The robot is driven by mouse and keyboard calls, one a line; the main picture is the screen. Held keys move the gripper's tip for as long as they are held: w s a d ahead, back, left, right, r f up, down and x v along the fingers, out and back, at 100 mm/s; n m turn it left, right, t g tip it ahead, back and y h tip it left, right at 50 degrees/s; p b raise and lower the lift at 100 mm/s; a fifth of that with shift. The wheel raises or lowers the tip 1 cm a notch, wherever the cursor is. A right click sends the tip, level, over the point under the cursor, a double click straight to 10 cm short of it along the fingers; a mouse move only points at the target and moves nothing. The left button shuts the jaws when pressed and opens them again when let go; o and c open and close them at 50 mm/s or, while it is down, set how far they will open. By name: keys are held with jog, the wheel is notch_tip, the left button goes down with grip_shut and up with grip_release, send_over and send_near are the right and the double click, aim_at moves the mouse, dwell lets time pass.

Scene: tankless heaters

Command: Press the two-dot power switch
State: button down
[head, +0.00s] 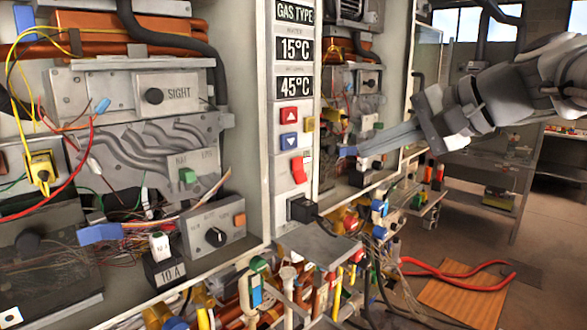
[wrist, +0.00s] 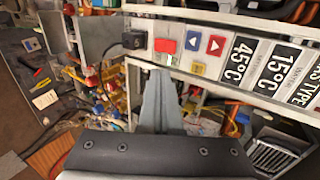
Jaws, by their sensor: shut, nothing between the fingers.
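The red rocker power switch (head: 299,168) sits low on the white control strip, below the red up-arrow button (head: 289,117) and the blue down-arrow button (head: 289,142). Its dots are too small to make out. In the wrist view the switch (wrist: 165,46) lies just beyond my fingertips. My gripper (head: 362,148) is shut and empty, to the right of the strip, its fingers pointing left towards the switch. In the wrist view the closed fingers (wrist: 160,72) end near the strip's edge. A gap to the switch shows in the head view.
A black plug (head: 301,209) with a cable sits below the switch. The strip (head: 309,105) stands between two open heater cabinets full of wires. Pipes and valves crowd the space below. A metal shelf (head: 492,175) stands at the back right.

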aim_at(301, 176)
jog(key=p+x, duration=0.1)
jog(key=x, duration=1.3)
jog(key=shift+a, duration=0.1)
jog(key=shift+f+b, duration=0.15)
jog(key=shift+b, duration=0.3)
jog(key=f+b, duration=0.1)
jog(key=b, duration=0.2)
jog(key=shift+w+a+t+y, duration=0.1)
jog(key=shift+t+y, duration=0.2)
jog(key=b, duration=0.3)
jog(key=shift+f+t+y, duration=0.25)
jog(key=shift+t+y, duration=0.05)
jog(key=shift+a+r+p, duration=0.1)
jog(key=shift+r+p, duration=0.3)
jog(key=shift+r, duration=0.25)
